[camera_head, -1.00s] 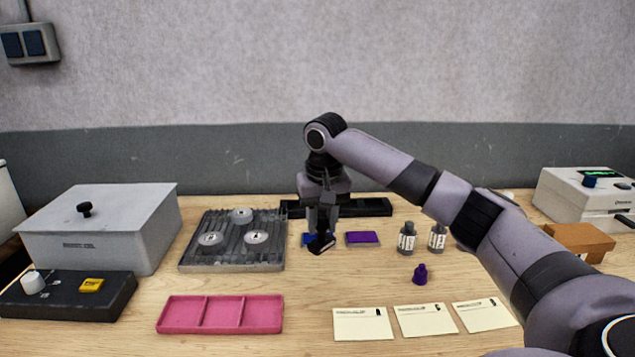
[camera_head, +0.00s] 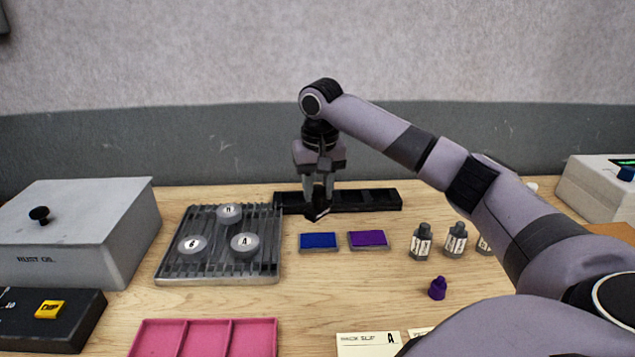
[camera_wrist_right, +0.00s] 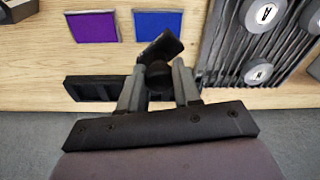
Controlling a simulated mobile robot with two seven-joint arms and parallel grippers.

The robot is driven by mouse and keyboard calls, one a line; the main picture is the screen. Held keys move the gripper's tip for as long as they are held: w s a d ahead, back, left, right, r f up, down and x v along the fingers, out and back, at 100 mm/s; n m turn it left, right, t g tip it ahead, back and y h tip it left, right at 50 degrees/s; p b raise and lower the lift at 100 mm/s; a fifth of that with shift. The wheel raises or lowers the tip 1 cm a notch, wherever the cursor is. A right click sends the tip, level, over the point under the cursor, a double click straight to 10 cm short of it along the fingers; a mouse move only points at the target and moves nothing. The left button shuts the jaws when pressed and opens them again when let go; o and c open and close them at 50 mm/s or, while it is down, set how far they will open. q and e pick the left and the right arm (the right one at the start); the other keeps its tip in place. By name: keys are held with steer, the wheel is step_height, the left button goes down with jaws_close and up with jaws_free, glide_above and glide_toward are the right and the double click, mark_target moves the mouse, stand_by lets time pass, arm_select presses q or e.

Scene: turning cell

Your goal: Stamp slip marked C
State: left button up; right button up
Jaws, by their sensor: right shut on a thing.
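My right gripper (camera_head: 318,190) is shut on a black stamp (camera_head: 317,209), held tilted in the air above and behind the blue ink pad (camera_head: 319,241). The right wrist view also shows the stamp (camera_wrist_right: 163,47) between the fingers. A purple ink pad (camera_head: 368,239) lies just right of the blue one. A slip marked A (camera_head: 367,345) is at the front edge of the head view. A second slip (camera_head: 419,332) shows only a corner beside it, with its letter hidden by my right arm. No slip marked C can be read. My left gripper is not visible.
A black slotted rack (camera_head: 350,201) stands behind the pads. A grooved tray (camera_head: 215,268) with lettered round pieces is to the left. A pink tray (camera_head: 201,340) is at the front. Small bottles (camera_head: 421,243) and a purple knobbed piece (camera_head: 437,288) stand right of the pads.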

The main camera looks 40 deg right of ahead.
mark_target(318, 209)
steer(key=shift+f, duration=2.9)
steer(key=shift+s+f, duration=0.1)
steer(key=shift+f, duration=0.45)
steer(key=shift+r, duration=0.1)
steer(key=shift+r, duration=3.45)
